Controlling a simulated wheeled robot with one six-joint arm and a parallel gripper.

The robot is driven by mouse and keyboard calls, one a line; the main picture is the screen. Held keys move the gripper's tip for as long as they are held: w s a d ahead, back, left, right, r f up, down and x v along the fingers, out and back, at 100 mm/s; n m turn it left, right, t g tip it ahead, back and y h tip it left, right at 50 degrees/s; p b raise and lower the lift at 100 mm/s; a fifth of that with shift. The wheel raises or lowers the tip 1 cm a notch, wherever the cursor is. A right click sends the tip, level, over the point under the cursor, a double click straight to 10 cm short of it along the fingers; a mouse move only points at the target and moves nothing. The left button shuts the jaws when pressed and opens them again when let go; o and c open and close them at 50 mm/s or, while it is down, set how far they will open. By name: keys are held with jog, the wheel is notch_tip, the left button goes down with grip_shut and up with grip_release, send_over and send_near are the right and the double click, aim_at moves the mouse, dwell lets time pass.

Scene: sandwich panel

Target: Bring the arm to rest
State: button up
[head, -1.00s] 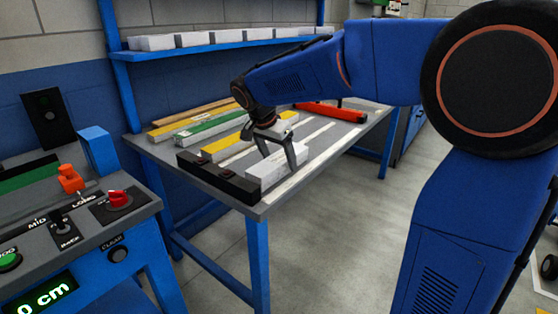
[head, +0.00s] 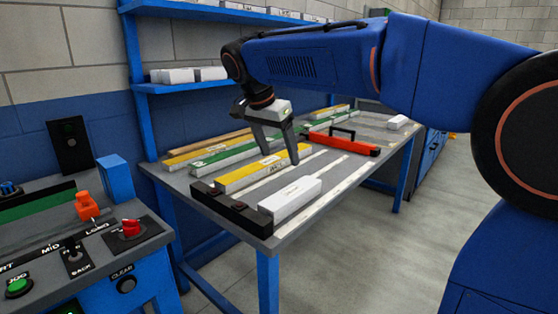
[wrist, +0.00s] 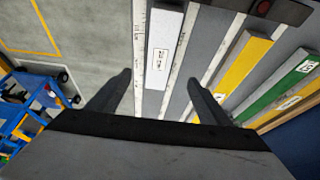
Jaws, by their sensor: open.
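My blue arm (head: 310,58) reaches over the work table from the right in the head view. My gripper (head: 275,155) is open and empty, its fingers pointing down above the table. In the wrist view the open fingers (wrist: 162,88) show with a white labelled block (wrist: 160,52) beyond and between them. That white block also shows in the head view (head: 290,200), lying near the table's front edge, apart from the gripper. A yellow bar (head: 250,176) lies behind it, close to the fingers in the picture.
A black stop bar (head: 228,208) lies at the table's left end. Green (head: 225,157) and other yellow bars lie further back. A red level-like tool (head: 345,142) lies to the right. A control panel (head: 60,265) stands at left. Shelves (head: 185,85) with white boxes are behind.

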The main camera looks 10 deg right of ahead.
jog(key=s+d+f+n+y, duration=0.1)
jog(key=s+d+f+n, duration=0.3)
jog(key=s, duration=0.3)
jog(key=s+d+f+n+y, duration=0.1)
jog(key=s+d+f, duration=0.2)
jog(key=s+d, duration=0.3)
jog(key=s+d+f+n+t+y, duration=0.1)
jog(key=s+f+n, duration=0.4)
jog(key=s+f, duration=1)
jog(key=shift+s+d+n+t+y, duration=0.4)
jog(key=shift+s+d+t, duration=0.1)
jog(key=shift+s+d, duration=0.25)
